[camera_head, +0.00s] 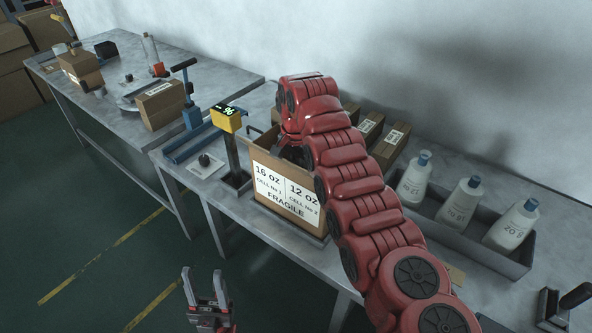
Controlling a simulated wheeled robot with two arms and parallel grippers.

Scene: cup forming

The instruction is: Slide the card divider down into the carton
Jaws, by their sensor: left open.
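The open brown carton (287,194) stands on the near table. Its front label reads 16 oz, cell No 1, 12 oz, cell No 2 and FRAGILE. My right arm reaches in from the lower right and bends down over the carton's back right. My left gripper (208,290) is at the bottom left, over the floor in front of the table, open and empty, well apart from the carton.
A yellow display on a post (227,119) stands just left of the carton. A grey tray (470,241) with white bottles (461,202) stands at right. Small boxes (390,145) lie behind my arm.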

